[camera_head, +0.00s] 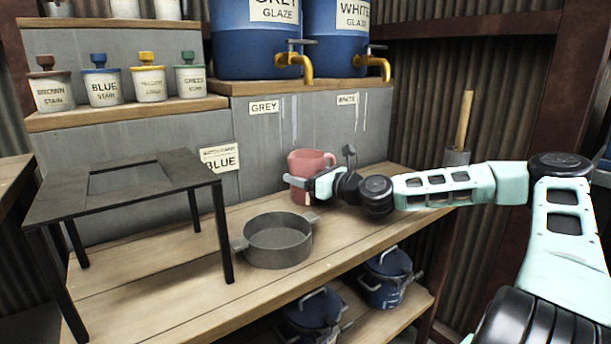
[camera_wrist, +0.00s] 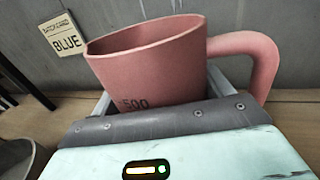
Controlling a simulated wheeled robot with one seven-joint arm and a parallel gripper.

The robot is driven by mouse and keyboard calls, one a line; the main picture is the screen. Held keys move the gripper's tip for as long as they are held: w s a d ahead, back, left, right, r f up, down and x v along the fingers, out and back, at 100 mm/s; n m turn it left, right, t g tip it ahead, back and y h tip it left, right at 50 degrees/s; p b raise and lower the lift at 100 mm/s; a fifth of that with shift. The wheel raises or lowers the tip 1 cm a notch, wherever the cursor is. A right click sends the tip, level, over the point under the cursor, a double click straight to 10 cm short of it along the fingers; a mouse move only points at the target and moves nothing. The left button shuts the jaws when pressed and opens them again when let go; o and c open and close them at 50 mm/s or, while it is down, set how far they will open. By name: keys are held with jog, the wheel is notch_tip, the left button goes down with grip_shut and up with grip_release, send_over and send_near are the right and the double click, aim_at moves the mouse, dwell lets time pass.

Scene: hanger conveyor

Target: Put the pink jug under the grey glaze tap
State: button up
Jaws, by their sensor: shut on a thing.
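The pink jug (camera_head: 308,163) is upright over the wooden bench, below the grey glaze tap (camera_head: 296,64) and slightly right of it in the head view. My gripper (camera_head: 300,186) is shut on the jug's body from the front. In the wrist view the jug (camera_wrist: 150,62) fills the middle, with "500" on its side and its handle to the right. My gripper's fingers (camera_wrist: 158,88) lie on both sides of it. I cannot tell whether the jug's base touches the bench. The tap comes from the blue tank marked grey glaze (camera_head: 256,45).
A second tap (camera_head: 374,66) on the white glaze tank (camera_head: 338,40) is to the right. A grey round pan (camera_head: 278,242) stands on the bench in front. A dark metal stand (camera_head: 125,185) is at left. A wooden-handled tool (camera_head: 464,122) stands at right.

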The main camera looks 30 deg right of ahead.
jog(key=o, duration=1.4)
jog(key=p+v, duration=0.2)
jog(key=v, duration=1)
jog(key=shift+r, duration=0.1)
